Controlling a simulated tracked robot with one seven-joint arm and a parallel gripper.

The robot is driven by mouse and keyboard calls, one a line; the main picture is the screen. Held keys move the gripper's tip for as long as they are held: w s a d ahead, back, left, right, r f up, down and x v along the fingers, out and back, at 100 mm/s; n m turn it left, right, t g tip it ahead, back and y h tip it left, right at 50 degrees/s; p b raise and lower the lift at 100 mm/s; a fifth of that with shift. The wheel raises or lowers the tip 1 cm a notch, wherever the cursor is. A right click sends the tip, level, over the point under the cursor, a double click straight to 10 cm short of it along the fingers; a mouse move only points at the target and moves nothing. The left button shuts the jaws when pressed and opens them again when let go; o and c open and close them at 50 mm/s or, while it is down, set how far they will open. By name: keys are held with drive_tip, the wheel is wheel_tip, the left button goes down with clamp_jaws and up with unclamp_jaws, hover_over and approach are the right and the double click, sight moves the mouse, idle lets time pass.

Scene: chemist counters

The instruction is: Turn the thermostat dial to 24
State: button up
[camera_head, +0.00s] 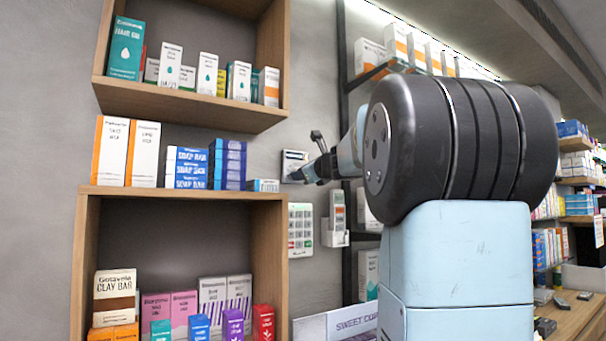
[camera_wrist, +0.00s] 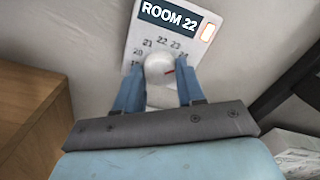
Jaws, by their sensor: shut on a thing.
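The thermostat (camera_wrist: 139,28) is a white wall panel. Its dark display (camera_wrist: 168,17) reads "ROOM 22" beside an orange-lit rectangle. The round white dial (camera_wrist: 156,63) sits below, ringed by small numbers; 21, 22 and 23 show above it, 20 to its left.
Wooden shelves (camera_head: 190,103) with boxed goods stand left of the thermostat. A keypad panel (camera_head: 301,229) and a handset in a holder (camera_head: 337,212) are on the wall below. A dark shelf frame (camera_head: 346,100) is to the right.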

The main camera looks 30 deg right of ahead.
drive_tip(key=shift+w+f, duration=0.15)
drive_tip(key=shift+f, duration=0.1)
drive_tip(key=o, duration=0.9)
drive_tip(key=shift+o, duration=0.7)
drive_tip(key=shift+r, duration=0.15)
drive_tip(key=s, duration=1.3)
drive_tip(key=shift+s+d, duration=0.2)
drive_tip(key=shift+s, duration=0.2)
